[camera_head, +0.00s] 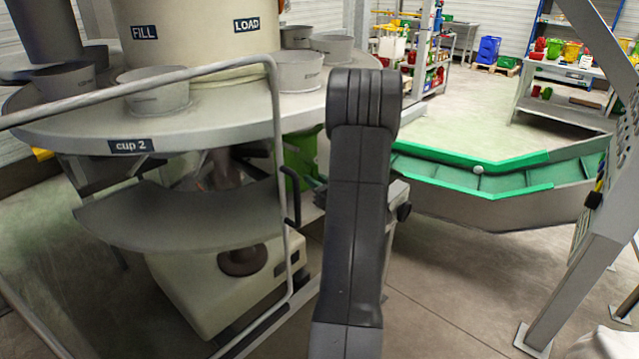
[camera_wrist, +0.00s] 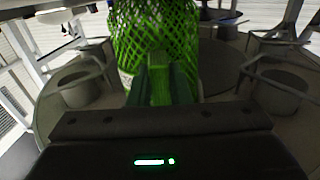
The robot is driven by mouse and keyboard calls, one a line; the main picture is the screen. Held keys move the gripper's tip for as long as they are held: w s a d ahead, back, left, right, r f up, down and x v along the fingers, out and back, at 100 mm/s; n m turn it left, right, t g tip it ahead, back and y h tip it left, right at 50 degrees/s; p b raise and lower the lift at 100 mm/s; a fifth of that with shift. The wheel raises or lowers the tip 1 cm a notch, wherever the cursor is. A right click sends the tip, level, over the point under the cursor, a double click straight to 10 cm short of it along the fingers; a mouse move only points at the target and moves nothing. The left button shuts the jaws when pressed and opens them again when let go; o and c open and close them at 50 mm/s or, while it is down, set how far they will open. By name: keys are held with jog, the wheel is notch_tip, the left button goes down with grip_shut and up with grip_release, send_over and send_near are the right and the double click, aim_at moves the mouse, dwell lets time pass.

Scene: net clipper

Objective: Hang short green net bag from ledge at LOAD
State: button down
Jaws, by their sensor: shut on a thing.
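The green net bag (camera_wrist: 152,38) fills the top middle of the wrist view, its mesh open and diamond-shaped. My gripper (camera_wrist: 159,82) is shut on a green part of it, between the two fingers. In the head view my arm hides the gripper; a green patch (camera_head: 300,158) shows left of the arm under the round table, and I cannot tell whether it is the bag. The LOAD label (camera_head: 246,24) is on the cream drum (camera_head: 195,45), above the round table. I cannot make out a ledge there.
Several grey cups, one of them the cup (camera_head: 155,90) at the front, stand around the round grey table (camera_head: 215,110). A bent metal rail (camera_head: 275,120) crosses in front. A green-lined chute (camera_head: 480,178) runs at right, near a slanted steel post (camera_head: 590,215).

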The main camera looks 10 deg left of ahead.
jog(key=shift+f, duration=0.2)
dwell(0.6)
jog(key=c, duration=1.3)
grip_release()
jog(key=shift+o, duration=0.2)
jog(key=b+v, duration=0.2)
jog(key=v, duration=1.1)
jog(key=shift+s+d, duration=0.25)
jog(key=shift+s, duration=0.05)
jog(key=shift+r, duration=0.1)
jog(key=p+x, duration=0.1)
jog(key=x, duration=1.3)
jog(key=shift+p, duration=0.3)
jog(key=shift+r, duration=0.1)
jog(key=shift+d+f, duration=0.1)
jog(key=shift+f, duration=0.1)
